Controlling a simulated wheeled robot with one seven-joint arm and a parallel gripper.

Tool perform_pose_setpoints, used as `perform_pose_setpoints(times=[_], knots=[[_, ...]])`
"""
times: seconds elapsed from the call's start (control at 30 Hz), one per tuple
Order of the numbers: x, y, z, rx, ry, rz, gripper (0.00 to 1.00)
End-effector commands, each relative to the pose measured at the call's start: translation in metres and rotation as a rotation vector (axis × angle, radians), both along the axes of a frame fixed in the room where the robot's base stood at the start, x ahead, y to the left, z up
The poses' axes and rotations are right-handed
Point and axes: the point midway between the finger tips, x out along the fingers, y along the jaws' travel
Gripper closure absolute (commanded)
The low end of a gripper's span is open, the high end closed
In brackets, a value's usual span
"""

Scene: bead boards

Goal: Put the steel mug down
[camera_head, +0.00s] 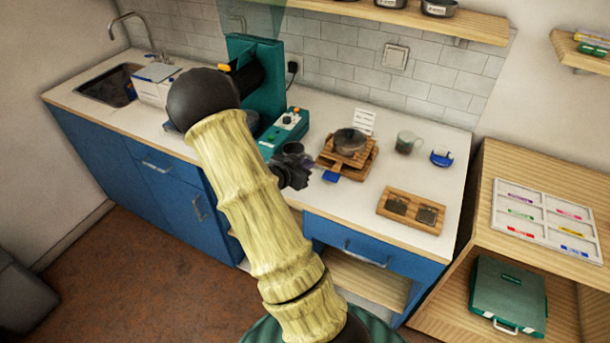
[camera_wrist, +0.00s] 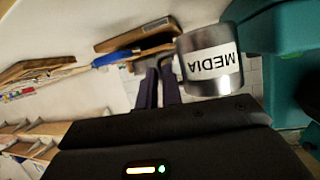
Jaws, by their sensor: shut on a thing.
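The steel mug (camera_wrist: 205,62) shows in the wrist view as a shiny metal cylinder with a white label reading "MEDIA", upside down in that picture. My gripper (camera_wrist: 161,72) is shut on it at its near side, apparently at the handle; the exact contact is hard to see. In the head view my gripper (camera_head: 296,171) is over the worktop between the teal machine and the wooden stand. The mug (camera_head: 292,149) is a small dark shape just behind the gripper, partly hidden by it. Whether its base touches the worktop cannot be told.
A teal machine (camera_head: 252,68) and its control box (camera_head: 283,131) stand left of the mug. A wooden stand (camera_head: 328,158) carries a round metal vessel. A greenish mug (camera_head: 407,142), a blue item (camera_head: 441,157) and a wooden board (camera_head: 391,221) stand right. Bare worktop (camera_head: 372,182) lies between.

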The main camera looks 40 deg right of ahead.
Motion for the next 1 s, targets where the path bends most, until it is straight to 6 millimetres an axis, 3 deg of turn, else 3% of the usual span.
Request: perform_pose_setpoints(times=[0.33,0.73,0.8,0.87,1.0], knots=[[0.000,0.001,-0.039,0.000,0.003,0.001,1.00],[0.000,0.001,-0.045,0.000,0.000,0.002,1.00],[-0.001,0.000,-0.044,0.001,0.001,-0.001,0.81],[-0.001,-0.001,-0.043,0.001,0.000,-0.003,0.71],[-0.002,-0.002,-0.043,0.000,0.000,-0.004,0.71]])
